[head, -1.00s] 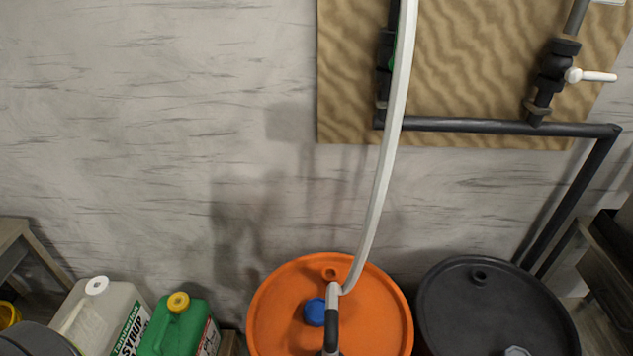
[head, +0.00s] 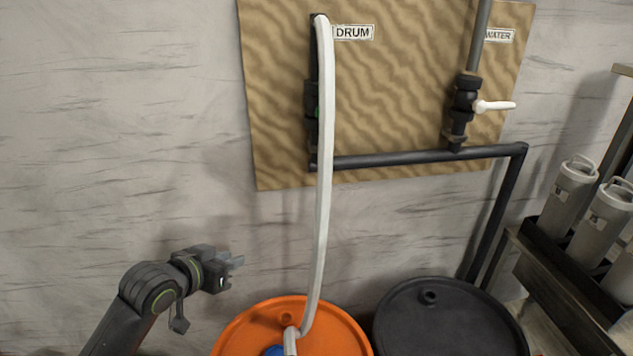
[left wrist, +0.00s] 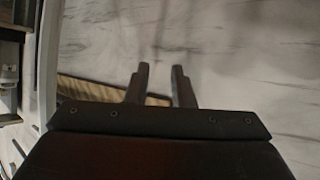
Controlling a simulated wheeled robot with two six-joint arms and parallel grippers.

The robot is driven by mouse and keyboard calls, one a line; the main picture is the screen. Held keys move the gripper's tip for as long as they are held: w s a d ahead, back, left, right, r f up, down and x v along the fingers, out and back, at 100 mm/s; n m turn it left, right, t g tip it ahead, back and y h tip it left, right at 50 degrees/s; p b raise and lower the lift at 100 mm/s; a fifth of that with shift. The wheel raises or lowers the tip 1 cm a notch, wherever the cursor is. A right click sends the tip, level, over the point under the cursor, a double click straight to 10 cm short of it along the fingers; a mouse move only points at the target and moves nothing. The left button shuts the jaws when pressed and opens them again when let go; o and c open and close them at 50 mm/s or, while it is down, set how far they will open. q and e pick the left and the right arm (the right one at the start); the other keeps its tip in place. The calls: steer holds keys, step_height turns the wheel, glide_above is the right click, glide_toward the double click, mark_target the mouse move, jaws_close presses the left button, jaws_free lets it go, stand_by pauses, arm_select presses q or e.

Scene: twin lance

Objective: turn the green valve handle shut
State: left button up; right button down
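The green valve handle (head: 318,99) shows only as a thin green sliver on the black valve under the DRUM label. The white hose (head: 324,150) runs in front and hides most of it, so I cannot tell its angle. My left gripper (head: 239,262) is low and left of the valve, in front of the bare wall and well apart from the handle. In the left wrist view its two fingers (left wrist: 160,84) stand apart with nothing between them. My right gripper is not in view.
The hose drops to the orange drum (head: 345,335). A black drum (head: 450,320) stands to its right. A white-handled valve (head: 495,106) sits under the WATER label (head: 499,36). A dark pipe (head: 420,158) crosses the board's lower part. Grey canisters (head: 567,195) stand at right.

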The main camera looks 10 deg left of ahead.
arm_select(q)
steer(key=w+d+r+m+t+h, duration=0.1)
steer(key=w+d+r+h, duration=0.1)
steer(key=r, duration=0.8)
steer(key=w+d+r+m+t+h, duration=0.2)
steer(key=r, duration=0.8)
steer(key=m+h, duration=0.2)
steer(key=h, duration=0.1)
glide_toward(320, 79)
steer(key=v, duration=0.6)
steer(key=p+x, duration=0.5)
steer(key=x, duration=1.1)
steer(key=shift+w+d, duration=0.2)
steer(key=shift+w, duration=0.15)
steer(key=shift+f, duration=0.1)
jaws_close()
